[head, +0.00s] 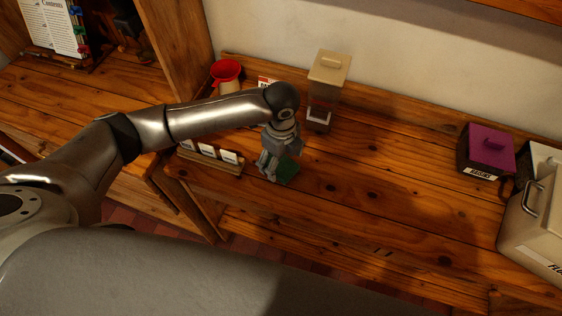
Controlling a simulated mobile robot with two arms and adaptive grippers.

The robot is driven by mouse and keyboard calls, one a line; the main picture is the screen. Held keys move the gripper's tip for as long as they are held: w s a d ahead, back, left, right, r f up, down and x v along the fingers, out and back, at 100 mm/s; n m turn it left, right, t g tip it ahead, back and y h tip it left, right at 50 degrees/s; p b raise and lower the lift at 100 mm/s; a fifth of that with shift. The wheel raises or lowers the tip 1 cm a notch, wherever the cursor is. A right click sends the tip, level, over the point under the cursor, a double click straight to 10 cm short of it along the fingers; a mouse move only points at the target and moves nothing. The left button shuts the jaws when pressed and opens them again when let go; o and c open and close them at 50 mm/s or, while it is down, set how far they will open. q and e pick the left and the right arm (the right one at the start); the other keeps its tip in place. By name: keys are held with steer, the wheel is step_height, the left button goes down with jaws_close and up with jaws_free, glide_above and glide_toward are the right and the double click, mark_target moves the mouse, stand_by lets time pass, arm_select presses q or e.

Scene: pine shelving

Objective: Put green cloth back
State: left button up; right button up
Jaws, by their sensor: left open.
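The green cloth (288,172) lies on the wooden shelf top near its front edge, and only part of it shows. My left gripper (270,175) points down at the cloth's left side and covers part of it. The gripper is open; I cannot tell whether its fingers touch the cloth. My right gripper is not in view.
A small card rack (212,158) stands close left of the gripper. A purple-lidded box (486,150) and a cream bin (532,225) stand at right. The shelf's middle is clear.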

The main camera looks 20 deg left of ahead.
mark_target(281, 164)
arm_select(q)
step_height(281, 164, up, 10)
steer(key=b, duration=0.2)
steer(key=shift+r, duration=0.15)
stand_by(0.4)
